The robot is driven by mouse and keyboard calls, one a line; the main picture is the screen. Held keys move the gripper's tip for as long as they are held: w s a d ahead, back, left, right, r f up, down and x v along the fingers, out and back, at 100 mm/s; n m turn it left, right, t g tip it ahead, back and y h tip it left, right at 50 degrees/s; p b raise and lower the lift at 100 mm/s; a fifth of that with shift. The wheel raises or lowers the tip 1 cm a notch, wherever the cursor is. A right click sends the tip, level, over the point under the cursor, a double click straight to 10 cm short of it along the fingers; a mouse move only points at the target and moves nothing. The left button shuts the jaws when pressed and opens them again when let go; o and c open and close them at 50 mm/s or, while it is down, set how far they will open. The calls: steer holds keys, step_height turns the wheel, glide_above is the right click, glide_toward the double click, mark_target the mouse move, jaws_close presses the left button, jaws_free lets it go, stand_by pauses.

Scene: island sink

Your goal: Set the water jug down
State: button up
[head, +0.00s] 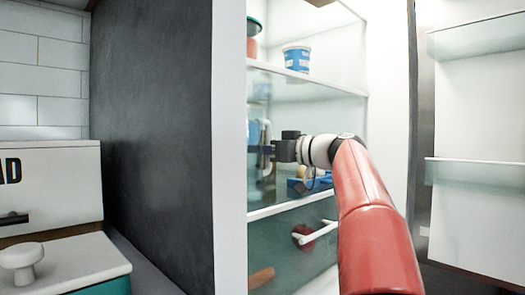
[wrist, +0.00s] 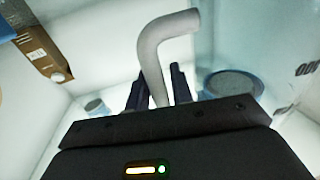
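The water jug shows in the wrist view as a pale curved handle (wrist: 158,48) beside a clear, see-through body with dark lettering at the right. My gripper (wrist: 158,82) has one dark finger on each side of the handle, which fills the gap between them. In the head view my gripper (head: 268,150) is inside the open fridge, at middle shelf height, and the jug's white handle (head: 266,133) shows at its tip. The jug's base is hidden, so I cannot tell whether it touches a shelf.
A blue and white tub (head: 296,59) stands on the upper glass shelf (head: 300,75). A lower shelf (head: 290,207) has blue items near my wrist. A brown carton (wrist: 40,50) is at the left in the wrist view. The open fridge door (head: 475,140) is at the right.

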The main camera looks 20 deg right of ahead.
steer(key=shift+o, duration=1.1)
steer(key=b+v, duration=0.1)
steer(key=v, duration=1.1)
steer(key=shift+r, duration=0.15)
steer(key=shift+s, duration=0.1)
